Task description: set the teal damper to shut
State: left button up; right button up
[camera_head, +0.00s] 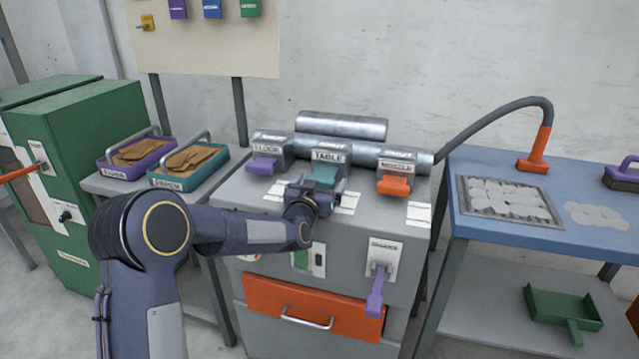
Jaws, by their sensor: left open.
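The teal damper (323,177) sits in the middle of three dampers on top of the grey machine (245,195), under a label reading TABLE. Its handle points toward me, and its lower part is hidden by my gripper. My left gripper (322,190) is open, right at the front of the teal handle. I cannot tell whether its fingers touch or surround the handle. My right gripper is not in view.
A purple damper (262,164) is to the left and an orange damper (393,185) to the right. A purple lever (376,290) and an orange drawer (310,308) are on the machine's front. A blue table (480,235) stands at right, with a hose (500,108) above it.

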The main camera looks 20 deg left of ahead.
pick_arm(q)
jog(key=s, duration=0.7)
jog(key=shift+s+a, duration=0.1)
jog(key=shift+s, duration=0.2)
jog(key=shift+a, duration=0.1)
